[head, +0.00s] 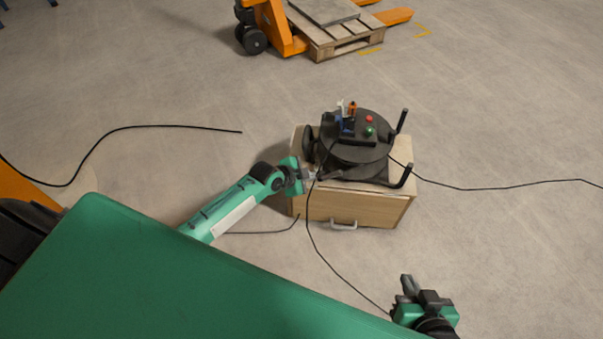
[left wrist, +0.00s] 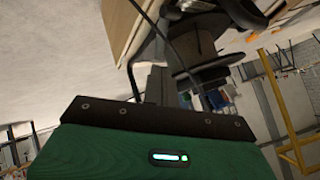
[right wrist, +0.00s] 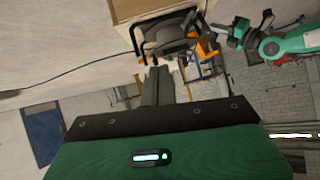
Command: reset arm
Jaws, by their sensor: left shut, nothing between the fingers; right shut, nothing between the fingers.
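A black round device (head: 357,150) stands on a wooden box (head: 345,210) in the head view. It carries a red button (head: 369,118), a green button (head: 368,132) and small blue and orange parts. Black bars stick out at its right side. No part is clearly marked as the reset arm. My left gripper (head: 313,175) is shut and empty at the device's left front, close to a dark bar; contact cannot be told. Its fingers (left wrist: 156,84) point towards the device in the left wrist view. My right gripper (head: 419,285) is shut and empty, in front of the box to the right, clear of it.
Black cables (head: 470,189) run across the floor and one hangs in front of the box near my left gripper. The box has a grey handle (head: 344,225). An orange pallet jack (head: 279,27) with a wooden pallet (head: 346,40) stands behind. The floor at right is mostly clear.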

